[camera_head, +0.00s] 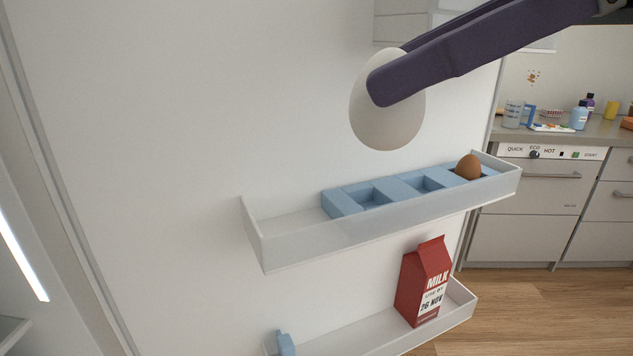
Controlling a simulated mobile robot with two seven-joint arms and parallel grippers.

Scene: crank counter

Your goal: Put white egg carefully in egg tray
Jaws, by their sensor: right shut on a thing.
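The white egg (377,126) is held in my right gripper (384,88), whose dark fingers come in from the upper right. The near finger covers part of the egg. The egg hangs upright in the air above the blue egg tray (343,205) and apart from it. The tray sits in the upper white door shelf. Its two left hollows look empty, and a brown egg (468,167) sits in the right one. My left gripper is not in view.
The upper door shelf (330,241) has a raised front wall and bare room at its left. A red milk carton (423,283) stands in the lower shelf (372,335), with a small blue thing (285,344) at its left. A counter (560,135) with cups and bottles is behind.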

